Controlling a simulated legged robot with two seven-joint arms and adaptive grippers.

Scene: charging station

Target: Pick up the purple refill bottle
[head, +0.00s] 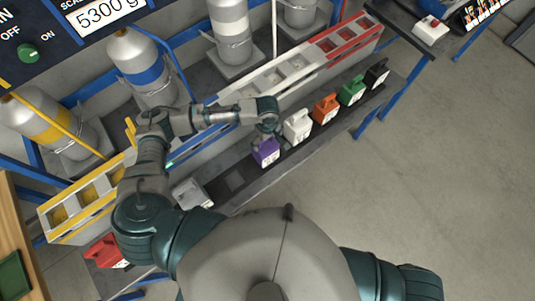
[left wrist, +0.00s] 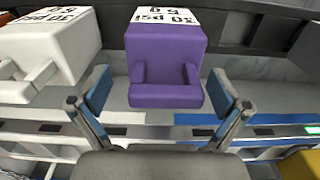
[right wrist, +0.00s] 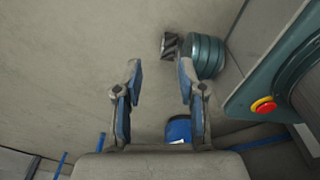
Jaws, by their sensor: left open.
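The purple refill bottle (head: 267,153) stands on the dark lower shelf, in a row with other bottles. In the left wrist view the purple bottle (left wrist: 166,65) is straight ahead, with its handle facing my gripper and a white label reading 30 psi. My left gripper (head: 268,128) is over the bottle in the head view. In the left wrist view my left gripper (left wrist: 160,98) is open, with its blue-padded fingers on either side of the bottle's handle end and visible gaps beside it. My right gripper (right wrist: 156,85) is open and empty, over bare floor.
A white bottle (head: 297,125) stands close beside the purple one, followed by orange (head: 325,108), green (head: 352,91) and black (head: 377,74) bottles. A grey bottle (head: 191,194) stands on the other side past an empty slot. A tray rack (head: 205,125) runs behind the row.

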